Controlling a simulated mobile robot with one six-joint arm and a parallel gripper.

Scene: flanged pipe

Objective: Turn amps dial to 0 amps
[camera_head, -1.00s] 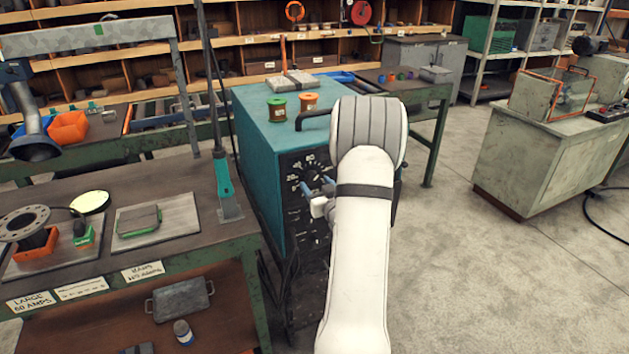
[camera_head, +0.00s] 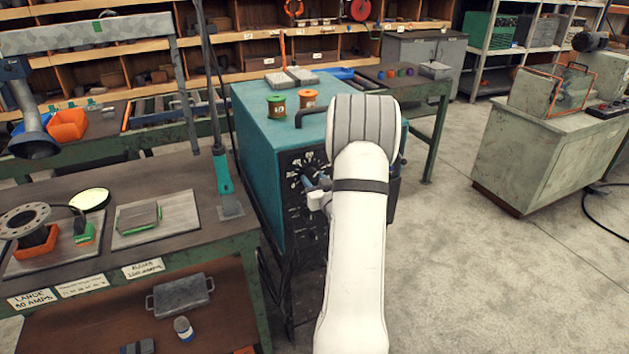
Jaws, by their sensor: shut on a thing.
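The amps dial (camera_head: 308,169) is a black knob with white scale marks on the black front panel of a teal welding machine (camera_head: 262,140). My gripper (camera_head: 318,184) is at the dial, with its blue fingers shut on the knob. My white arm covers the right part of the panel and hides part of the knob and scale. The dial's exact setting is too small to read.
Two spools, one green (camera_head: 276,106) and one orange (camera_head: 308,98), stand on the machine's top beside a black handle. A workbench (camera_head: 200,245) with a flange and plates stands at left. Open floor (camera_head: 450,270) lies at right.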

